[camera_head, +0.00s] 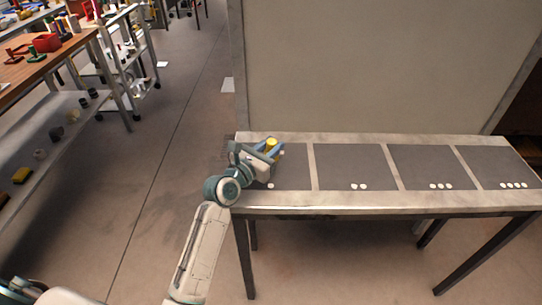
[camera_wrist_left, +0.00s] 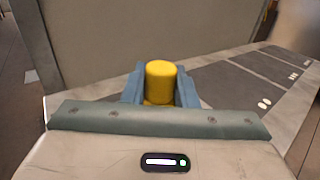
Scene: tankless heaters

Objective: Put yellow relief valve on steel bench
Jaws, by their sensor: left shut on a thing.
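The yellow relief valve (camera_head: 271,143) is between the blue fingers of my left gripper (camera_head: 268,149), which is shut on it. In the left wrist view the valve's rounded yellow top (camera_wrist_left: 160,70) stands upright between the fingers of the left gripper (camera_wrist_left: 160,90); its lower part is mostly hidden. The steel bench (camera_head: 390,199) runs across the right, and its top also shows in the left wrist view (camera_wrist_left: 215,83). The gripper is over the bench's left end, at the leftmost dark panel. I cannot tell whether the valve touches the bench. My right gripper is not in view.
Dark panels marked with white dots (camera_head: 432,167) lie along the bench top, with nothing standing on them to the right. A tall pale board (camera_head: 370,65) rises behind the bench. A wooden-topped table (camera_head: 50,62) with several coloured parts stands at the far left.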

